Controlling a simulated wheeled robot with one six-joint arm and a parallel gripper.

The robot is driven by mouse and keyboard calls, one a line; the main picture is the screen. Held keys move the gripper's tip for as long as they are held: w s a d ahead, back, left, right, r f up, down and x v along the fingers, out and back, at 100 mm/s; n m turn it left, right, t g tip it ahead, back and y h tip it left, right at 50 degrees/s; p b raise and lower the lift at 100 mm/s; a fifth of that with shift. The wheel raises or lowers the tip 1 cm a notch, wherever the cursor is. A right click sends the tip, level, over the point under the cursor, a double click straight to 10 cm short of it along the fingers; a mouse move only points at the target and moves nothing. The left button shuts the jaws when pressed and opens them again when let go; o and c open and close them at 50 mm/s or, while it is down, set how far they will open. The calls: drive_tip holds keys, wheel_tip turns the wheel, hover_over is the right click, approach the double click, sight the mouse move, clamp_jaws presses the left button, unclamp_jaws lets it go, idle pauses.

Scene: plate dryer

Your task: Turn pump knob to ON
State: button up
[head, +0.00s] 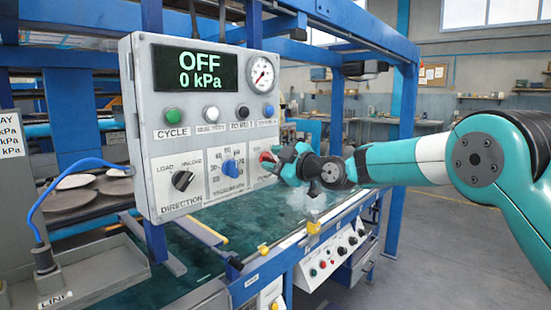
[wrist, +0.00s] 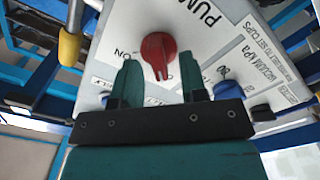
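The red pump knob (wrist: 158,48) is on the light grey control panel (head: 147,130). In the wrist view it lies ahead of and between my fingertips, with clear gaps on both sides. Its narrow end points toward my gripper in that view, and an "ON" label is to its left. In the head view only a bit of red (head: 266,156) shows beside my gripper (head: 276,160), which is at the panel's lower right. My gripper is open and empty. The panel display (head: 195,70) reads OFF and 0 kPa.
A black direction knob (head: 182,180) and a blue vacuum knob (head: 231,168) sit left of my gripper. Several buttons and a round gauge (head: 261,74) are above. A blue frame post (head: 336,110) stands behind my gripper. A wet green table (head: 200,262) lies below.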

clamp_jaws()
drive_tip(key=shift+f+m, duration=0.1)
drive_tip(key=shift+m, duration=0.3)
drive_tip(key=m+b, duration=0.1)
drive_tip(key=m, duration=0.1)
drive_tip(key=shift+m, duration=0.4)
drive_tip(key=m, duration=0.5)
drive_tip(key=shift+w+d+b, duration=0.1)
drive_tip(key=shift+w+b, duration=0.05)
drive_tip(key=shift+b, duration=0.25)
drive_tip(key=m+p, duration=0.1)
drive_tip(key=m, duration=0.4)
drive_tip(key=shift+d+m, duration=0.1)
drive_tip(key=shift+m, duration=0.3)
drive_tip(key=shift+w+f+m+p, duration=0.15)
drive_tip(key=shift+m+p, duration=0.5)
drive_tip(key=shift+m, duration=1.05)
